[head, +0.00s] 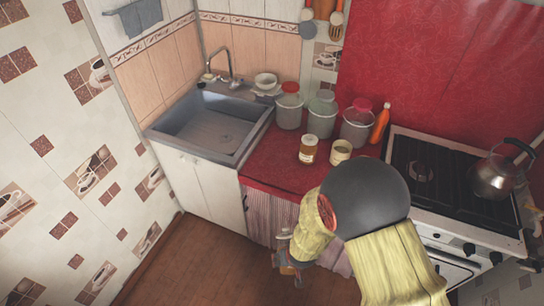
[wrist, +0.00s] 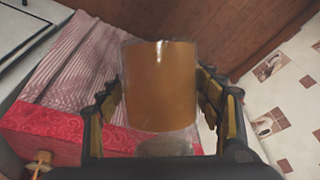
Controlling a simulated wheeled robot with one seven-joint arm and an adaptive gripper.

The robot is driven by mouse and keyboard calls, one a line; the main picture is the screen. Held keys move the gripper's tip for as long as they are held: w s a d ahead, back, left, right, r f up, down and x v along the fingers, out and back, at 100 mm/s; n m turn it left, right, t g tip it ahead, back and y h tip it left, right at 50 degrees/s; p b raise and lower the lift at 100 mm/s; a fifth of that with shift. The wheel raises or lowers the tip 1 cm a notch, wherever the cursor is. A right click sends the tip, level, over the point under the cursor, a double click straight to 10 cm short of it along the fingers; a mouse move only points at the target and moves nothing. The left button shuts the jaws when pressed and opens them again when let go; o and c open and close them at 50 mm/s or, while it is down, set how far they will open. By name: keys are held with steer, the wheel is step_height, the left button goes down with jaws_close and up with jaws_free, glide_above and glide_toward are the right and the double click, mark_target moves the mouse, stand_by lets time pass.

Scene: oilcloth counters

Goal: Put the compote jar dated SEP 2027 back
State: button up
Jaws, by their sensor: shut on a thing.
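My gripper (wrist: 162,100) is shut on a glass jar of amber-brown compote (wrist: 160,75), held between its two fingers in the wrist view. No date can be read on it. In the head view my gripper (head: 287,262) hangs in front of the counter's striped curtain, below the counter top, and my arm partly covers the area. Another jar, with amber contents and a pale label (head: 308,150), stands upright on the red counter. Its writing is too small to read.
On the red counter (head: 270,165) are a cream tin or cup (head: 341,152), several lidded canisters (head: 322,115) and an orange bottle (head: 381,121). A sink (head: 213,130) is left; a stove with a kettle (head: 493,177) is right. The counter front is partly clear.

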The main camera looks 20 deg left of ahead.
steer(key=s+a+r+t+y+p, duration=0.1)
steer(key=s+a+r+t+y, duration=0.15)
steer(key=a, duration=0.65)
steer(key=w+r+m+t+y, duration=0.1)
steer(key=w+r+t, duration=0.6)
steer(key=r, duration=0.7)
steer(key=shift+w+d, duration=0.4)
steer(key=shift+w, duration=0.6)
steer(key=shift+y, duration=0.25)
